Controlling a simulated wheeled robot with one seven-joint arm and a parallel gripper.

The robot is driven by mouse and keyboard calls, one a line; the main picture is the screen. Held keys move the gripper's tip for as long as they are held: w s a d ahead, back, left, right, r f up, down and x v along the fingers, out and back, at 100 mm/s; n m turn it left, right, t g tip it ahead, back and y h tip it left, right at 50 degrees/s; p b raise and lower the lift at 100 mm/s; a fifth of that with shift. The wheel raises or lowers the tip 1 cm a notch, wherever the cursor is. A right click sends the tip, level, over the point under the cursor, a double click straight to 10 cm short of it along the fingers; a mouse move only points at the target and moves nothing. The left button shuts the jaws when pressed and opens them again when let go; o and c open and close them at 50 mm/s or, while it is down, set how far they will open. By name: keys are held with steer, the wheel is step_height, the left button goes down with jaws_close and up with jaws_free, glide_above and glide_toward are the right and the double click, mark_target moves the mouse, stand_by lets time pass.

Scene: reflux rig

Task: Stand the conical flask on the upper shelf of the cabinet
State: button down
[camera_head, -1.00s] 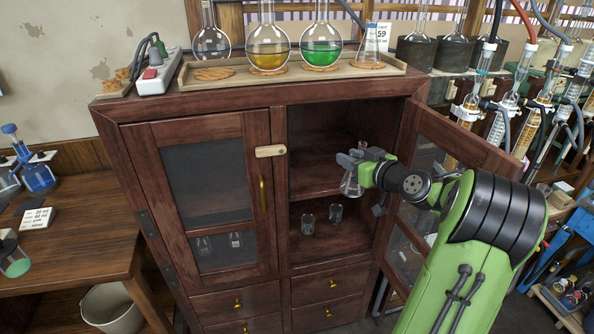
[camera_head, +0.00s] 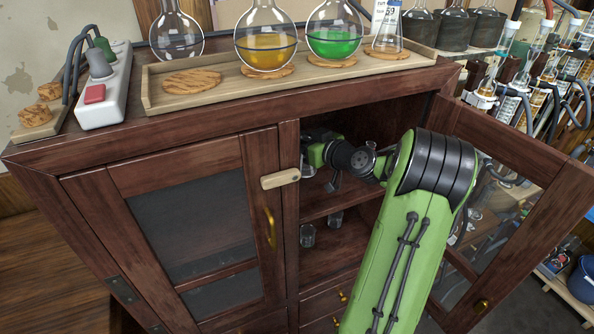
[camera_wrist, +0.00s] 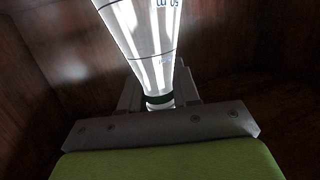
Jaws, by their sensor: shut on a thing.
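The conical flask (camera_wrist: 145,40) is clear glass with printed marks. In the wrist view its neck is between the fingers of my gripper (camera_wrist: 158,102), which is shut on it. In the head view my gripper (camera_head: 314,152) is inside the open right half of the wooden cabinet (camera_head: 285,104), above the upper shelf (camera_head: 322,205). The door post partly hides the gripper there, and the flask is mostly hidden. Whether the flask's base touches the shelf cannot be told.
The right door (camera_head: 515,215) stands open beside my arm; the left door (camera_head: 200,215) is shut, with a wooden latch (camera_head: 280,179). Small glass beakers (camera_head: 307,236) stand on the level below. A tray (camera_head: 215,95) of flasks lies on the cabinet top.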

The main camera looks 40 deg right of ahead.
mark_target(301, 160)
step_height(301, 160, down, 6)
steer(key=shift+f+b, duration=0.1)
steer(key=shift+b, duration=0.35)
steer(key=shift+f, duration=0.1)
steer(key=c, duration=0.8)
jaws_free()
steer(key=shift+s+r, duration=0.2)
steer(key=shift+s, duration=0.1)
steer(key=s, duration=0.3)
steer(key=s+r, duration=0.1)
steer(key=s, duration=0.3)
steer(key=s+r, duration=0.1)
steer(key=s, duration=0.3)
steer(key=shift+r+b, duration=0.1)
steer(key=shift+b, duration=0.2)
